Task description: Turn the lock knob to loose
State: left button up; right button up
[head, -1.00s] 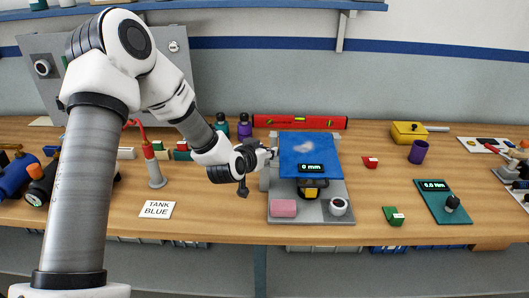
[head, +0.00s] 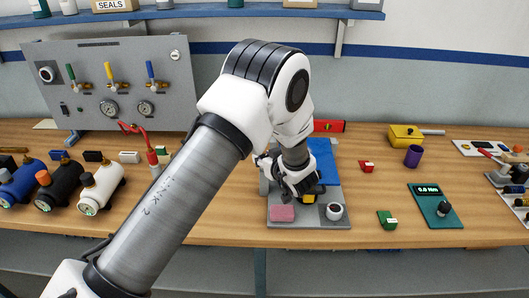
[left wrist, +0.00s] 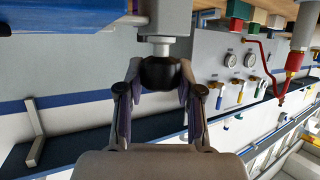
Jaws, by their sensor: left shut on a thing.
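The fixture stands on a grey base plate (head: 280,224) on the bench. Its blue top (head: 322,155) is partly hidden by my left arm. In the left wrist view a dark round knob (left wrist: 159,73) sits on a short pale shaft from a grey block (left wrist: 163,18). My left gripper (left wrist: 160,82) has a finger on each side of this knob and is shut on it. In the head view my left gripper (head: 305,188) is at the front of the fixture, and the knob is hidden there. The knob's lock marking cannot be read. My right gripper is not in view.
A pink block (head: 282,213) and a white cup (head: 334,211) are on the base plate, close to my gripper. A green block (head: 387,220) and a teal plate with a display (head: 433,207) lie to the right. A grey valve panel (head: 110,75) stands at the back left.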

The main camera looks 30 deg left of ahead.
pick_arm(q)
jog(key=shift+w+r+n+g+y+p, duration=0.1)
jog(key=shift+r+n+g+y+p, duration=0.1)
jog(key=shift+n+g+y+p, duration=0.3)
jog(key=o, duration=1.1)
jog(key=shift+o, duration=0.4)
jog(key=shift+a+f, duration=0.1)
jog(key=shift+f, duration=0.05)
jog(key=v, duration=0.7)
jog(key=shift+d+r, duration=0.2)
jog(key=shift+d, duration=0.05)
jog(key=shift+a, duration=0.1)
